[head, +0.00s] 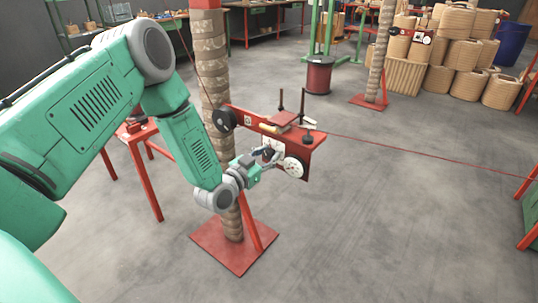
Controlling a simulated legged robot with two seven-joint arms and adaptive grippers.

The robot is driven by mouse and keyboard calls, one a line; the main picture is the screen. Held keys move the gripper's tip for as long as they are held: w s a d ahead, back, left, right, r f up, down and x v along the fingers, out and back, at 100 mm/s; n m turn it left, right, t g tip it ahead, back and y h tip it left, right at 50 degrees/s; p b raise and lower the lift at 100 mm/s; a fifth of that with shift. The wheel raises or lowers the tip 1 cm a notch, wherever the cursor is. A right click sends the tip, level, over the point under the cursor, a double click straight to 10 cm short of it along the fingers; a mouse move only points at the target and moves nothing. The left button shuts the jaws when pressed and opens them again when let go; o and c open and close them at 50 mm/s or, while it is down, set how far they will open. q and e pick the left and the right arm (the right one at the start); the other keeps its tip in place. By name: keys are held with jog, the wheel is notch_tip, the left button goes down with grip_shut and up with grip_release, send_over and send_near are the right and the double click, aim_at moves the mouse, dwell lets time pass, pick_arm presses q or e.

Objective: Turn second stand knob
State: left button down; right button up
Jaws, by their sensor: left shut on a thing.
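The red stand (316,146) carries a small shelf and a front panel beside a wrapped column. A pale round knob or dial (294,168) sits low on the front panel, and a dark round wheel (224,120) is at the panel's left end. My left gripper (272,157) reaches in front of the panel, its fingers closed at a small dark knob (268,153) just left of the pale dial. The fingers partly cover that knob. My right gripper is out of view.
The wrapped column (213,70) rises from a red base plate (234,245). A taut red cord (430,157) runs from the stand to the right. A red drum (319,76) and stacked coils (455,52) stand behind. The floor at front right is clear.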

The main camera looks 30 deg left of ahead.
pick_arm(q)
jog(key=c, duration=1.5)
grip_release()
jog(key=shift+o, duration=0.2)
jog(key=s+a, duration=0.1)
jog(key=s, duration=1.1)
jog(key=shift+f, duration=0.1)
jog(key=s+d+f+g, duration=0.9)
jog(key=s+f+g, duration=0.15)
jog(key=f, duration=0.45)
jog(key=s+f+n+g+y, duration=0.1)
jog(key=s+g, duration=0.6)
jog(key=s, duration=1)
notch_tip(320, 180, down, 2)
jog(key=shift+d+f+n, duration=0.2)
jog(key=shift+d+n, duration=0.25)
jog(key=shift+n, duration=0.15)
